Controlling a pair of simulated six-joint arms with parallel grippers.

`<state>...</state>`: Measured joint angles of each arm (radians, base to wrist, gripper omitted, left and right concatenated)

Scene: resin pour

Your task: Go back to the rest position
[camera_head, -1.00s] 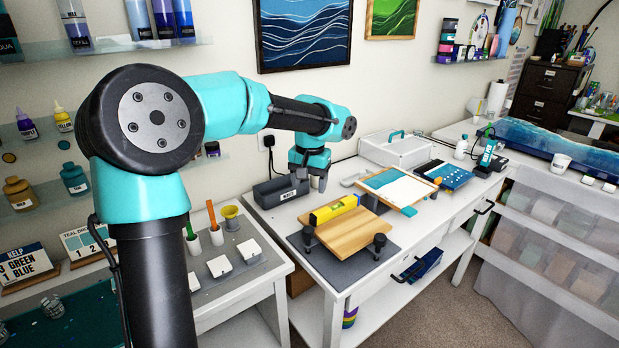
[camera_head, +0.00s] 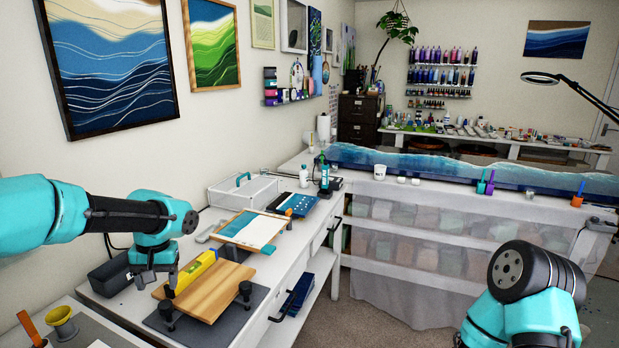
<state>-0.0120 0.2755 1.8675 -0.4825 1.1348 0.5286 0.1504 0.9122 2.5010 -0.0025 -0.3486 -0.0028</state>
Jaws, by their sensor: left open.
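My left gripper (camera_head: 152,277) is open and points down at the left end of the white workbench. It is beside the dark grey box (camera_head: 112,275) and just left of the yellow spirit level (camera_head: 193,271). Nothing shows between its fingers. The level lies on a wooden board (camera_head: 213,288), which rests on dark supports over a grey mat. My right arm (camera_head: 530,290) shows only as a joint and links at the lower right; its gripper is out of the frame.
A framed panel (camera_head: 252,229), a clear case (camera_head: 243,192) and a blue pad (camera_head: 291,205) are farther back on the bench. A white cup (camera_head: 380,172) stands near a long blue resin piece (camera_head: 470,173) at the back. Grey floor is open between the benches.

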